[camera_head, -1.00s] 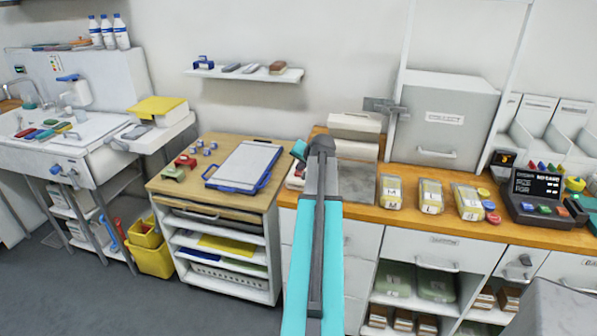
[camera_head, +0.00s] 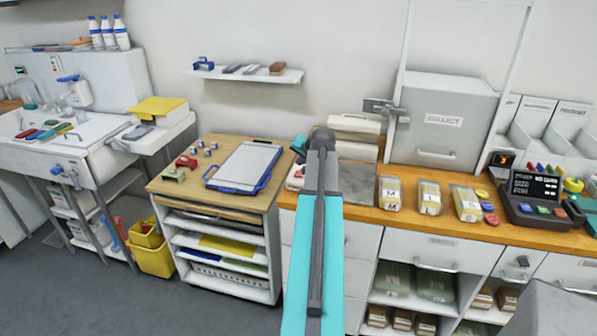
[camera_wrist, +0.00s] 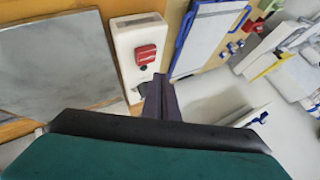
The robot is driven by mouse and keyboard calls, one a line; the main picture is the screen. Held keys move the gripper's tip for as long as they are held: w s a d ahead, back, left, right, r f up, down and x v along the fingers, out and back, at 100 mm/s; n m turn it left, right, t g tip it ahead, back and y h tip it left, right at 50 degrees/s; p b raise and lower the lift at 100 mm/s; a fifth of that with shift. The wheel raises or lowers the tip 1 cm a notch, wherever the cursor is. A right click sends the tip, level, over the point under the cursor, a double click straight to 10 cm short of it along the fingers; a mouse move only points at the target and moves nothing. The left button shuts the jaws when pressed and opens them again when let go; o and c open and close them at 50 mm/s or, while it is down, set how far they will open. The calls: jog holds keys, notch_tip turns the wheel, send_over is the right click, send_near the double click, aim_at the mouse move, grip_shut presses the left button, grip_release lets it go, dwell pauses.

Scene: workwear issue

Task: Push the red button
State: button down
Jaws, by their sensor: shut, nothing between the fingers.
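A red button (camera_wrist: 146,55) sits on a white box (camera_wrist: 129,39) in the wrist view. In the head view the white box (camera_head: 293,183) stands at the left end of the wooden counter, partly hidden by my arm. My gripper's fingers are hidden in the head view.
A grey metal plate (camera_wrist: 55,62) lies beside the box. A blue-framed clipboard (camera_head: 243,166) lies on the wooden cart to the left.

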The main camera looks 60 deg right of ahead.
jog(key=shift+r+p, duration=0.95)
jog(key=shift+r, duration=1.15)
